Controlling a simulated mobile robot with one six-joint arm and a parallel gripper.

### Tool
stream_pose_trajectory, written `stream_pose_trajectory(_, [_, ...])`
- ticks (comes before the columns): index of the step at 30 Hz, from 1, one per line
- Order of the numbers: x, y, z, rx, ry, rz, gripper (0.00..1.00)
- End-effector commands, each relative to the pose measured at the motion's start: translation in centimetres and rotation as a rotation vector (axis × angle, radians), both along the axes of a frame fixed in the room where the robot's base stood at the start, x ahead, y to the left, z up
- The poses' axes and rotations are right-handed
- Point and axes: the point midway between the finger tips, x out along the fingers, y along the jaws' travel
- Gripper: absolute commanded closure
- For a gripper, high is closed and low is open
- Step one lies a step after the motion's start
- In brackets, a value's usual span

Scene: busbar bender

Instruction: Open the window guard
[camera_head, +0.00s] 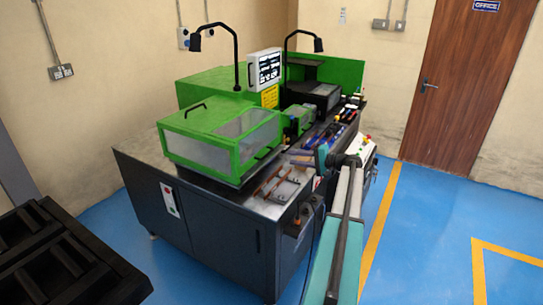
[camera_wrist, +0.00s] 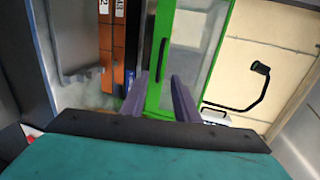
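The window guard (camera_head: 213,133) is a green box-shaped cover with clear panes on the near end of the bender, and it looks shut. A black bar handle (camera_head: 268,151) is on its right-hand side. In the wrist view, the guard's green frame (camera_wrist: 192,28) runs upright beside a clear pane, with the black handle (camera_wrist: 161,59) on it. My gripper (camera_wrist: 160,76) is open, with two purple-grey fingers apart. The handle appears between and beyond the fingertips, and I see no contact. In the head view, my gripper (camera_head: 297,157) is just right of the guard.
A smaller green guard (camera_head: 300,117) stands behind the window guard. A display panel (camera_head: 265,68) and two black lamps rise at the back. Orange busbar-like strips (camera_wrist: 112,40) lie left of the guard in the wrist view. Blue floor is clear on the right.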

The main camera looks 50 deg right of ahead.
Motion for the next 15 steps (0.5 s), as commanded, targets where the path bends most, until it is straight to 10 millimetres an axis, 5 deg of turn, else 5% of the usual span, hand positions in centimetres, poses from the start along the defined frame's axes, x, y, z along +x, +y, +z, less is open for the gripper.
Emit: stream_pose_trajectory(15, [7.1,1.7,-1.3,0.001,0.000,0.003,0.72])
